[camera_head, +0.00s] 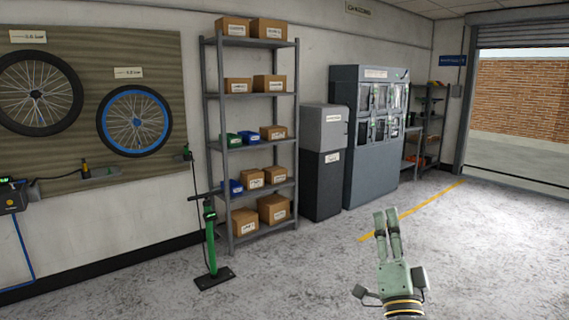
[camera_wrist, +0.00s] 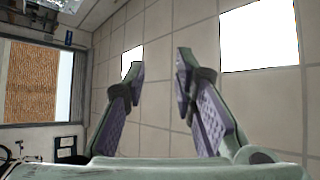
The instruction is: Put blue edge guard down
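My gripper (camera_head: 386,214) is in the lower right of the head view, raised with its fingers pointing up. In the wrist view my gripper (camera_wrist: 160,62) has its two fingers apart, with only ceiling between them. It is open and I see nothing held in it. I cannot pick out a blue edge guard in either view.
A grey shelf rack (camera_head: 251,96) holds cardboard boxes and small blue and green bins. A green floor pump (camera_head: 211,240) stands before it. A grey cabinet (camera_head: 323,165) and a locker unit (camera_head: 368,140) stand to its right. The floor around my gripper is clear.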

